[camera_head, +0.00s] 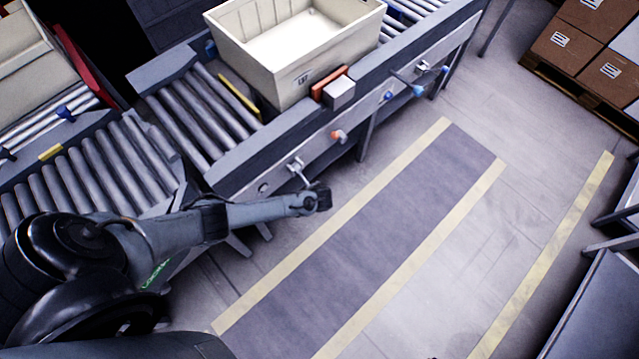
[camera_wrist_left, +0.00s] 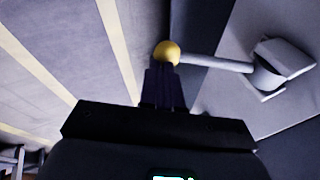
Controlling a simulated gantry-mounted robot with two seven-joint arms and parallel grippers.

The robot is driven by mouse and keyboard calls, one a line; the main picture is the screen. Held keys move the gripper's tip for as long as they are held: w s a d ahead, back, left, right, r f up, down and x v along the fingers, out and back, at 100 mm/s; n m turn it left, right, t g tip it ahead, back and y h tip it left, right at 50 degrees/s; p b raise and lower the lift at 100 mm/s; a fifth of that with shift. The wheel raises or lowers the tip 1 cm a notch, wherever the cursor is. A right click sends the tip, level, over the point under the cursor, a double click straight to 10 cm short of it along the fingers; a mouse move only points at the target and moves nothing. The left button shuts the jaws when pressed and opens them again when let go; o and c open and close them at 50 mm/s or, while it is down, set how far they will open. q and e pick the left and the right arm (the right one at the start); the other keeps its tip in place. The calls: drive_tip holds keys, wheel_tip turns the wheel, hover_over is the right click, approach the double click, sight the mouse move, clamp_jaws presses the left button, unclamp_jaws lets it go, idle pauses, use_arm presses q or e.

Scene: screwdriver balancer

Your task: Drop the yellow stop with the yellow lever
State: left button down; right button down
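The yellow lever shows in the left wrist view as a yellow ball knob (camera_wrist_left: 167,51) on a pale rod running right to a grey mount. In the head view its metal rod (camera_head: 299,172) comes off the conveyor's side; the knob is hidden there by my left gripper (camera_head: 322,196). In the wrist view my left fingers (camera_wrist_left: 164,88) are close together with their tips at the knob; whether they are closed around it is unclear. A yellow bar, apparently the yellow stop (camera_head: 240,96), stands across the rollers beside the cream tote (camera_head: 296,55). My right gripper is out of view.
An orange block (camera_head: 329,84) and a grey box (camera_head: 339,93) sit beside the tote. Orange (camera_head: 338,136) and blue (camera_head: 388,96) knobs stick out farther along the conveyor's side. A second roller conveyor (camera_head: 85,175) is at left. The striped floor is clear.

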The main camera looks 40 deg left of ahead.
use_arm(q)
drive_tip(key=shift+s+a+f, duration=0.15)
drive_tip(key=shift+s+f, duration=0.05)
drive_tip(key=shift+f, duration=0.15)
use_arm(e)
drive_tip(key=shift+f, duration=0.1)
use_arm(q)
drive_tip(key=shift+r, duration=0.1)
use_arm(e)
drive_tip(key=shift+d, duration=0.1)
